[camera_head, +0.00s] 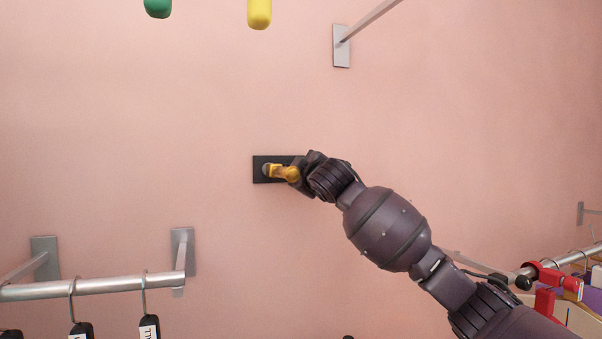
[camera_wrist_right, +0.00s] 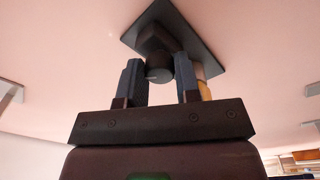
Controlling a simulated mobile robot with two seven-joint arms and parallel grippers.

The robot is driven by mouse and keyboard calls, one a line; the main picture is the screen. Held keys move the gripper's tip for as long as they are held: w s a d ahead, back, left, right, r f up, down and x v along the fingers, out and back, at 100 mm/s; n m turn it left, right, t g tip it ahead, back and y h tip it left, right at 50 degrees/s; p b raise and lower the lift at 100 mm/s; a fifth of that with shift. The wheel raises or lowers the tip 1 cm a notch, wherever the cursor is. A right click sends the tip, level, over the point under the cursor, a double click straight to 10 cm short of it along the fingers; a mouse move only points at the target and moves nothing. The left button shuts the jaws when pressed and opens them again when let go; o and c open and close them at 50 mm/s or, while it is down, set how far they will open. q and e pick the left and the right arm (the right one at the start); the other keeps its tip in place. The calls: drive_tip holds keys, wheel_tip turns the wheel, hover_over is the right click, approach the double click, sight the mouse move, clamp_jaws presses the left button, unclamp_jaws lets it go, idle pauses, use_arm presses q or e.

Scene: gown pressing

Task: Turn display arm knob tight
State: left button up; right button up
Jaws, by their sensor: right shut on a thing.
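A dark rectangular plate (camera_head: 258,178) is fixed to the pink wall; it also shows in the wrist view (camera_wrist_right: 200,40). A short gold-yellow arm (camera_head: 288,173) stands out from it, and a sliver of it shows beside the right finger in the wrist view (camera_wrist_right: 203,88). My right gripper (camera_head: 296,170) is at the plate. In the wrist view my right gripper (camera_wrist_right: 160,85) has its two fingers on either side of a dark round knob (camera_wrist_right: 158,73) and is shut on it. The fingers partly hide the knob's sides. My left gripper is not in view.
A metal rail (camera_head: 100,289) with hanging black tags (camera_head: 149,326) is at lower left. Another rail (camera_head: 565,259) with hangers and a red clip (camera_head: 553,277) is at lower right. A bracket (camera_head: 341,46) and green (camera_head: 158,8) and yellow (camera_head: 259,13) rounded ends are above. The wall around the plate is bare.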

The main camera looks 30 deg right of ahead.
drive_tip(key=shift+m, duration=0.3)
drive_tip(key=o, duration=0.9)
drive_tip(key=b+v, duration=0.2)
drive_tip(key=v, duration=0.9)
idle(0.5)
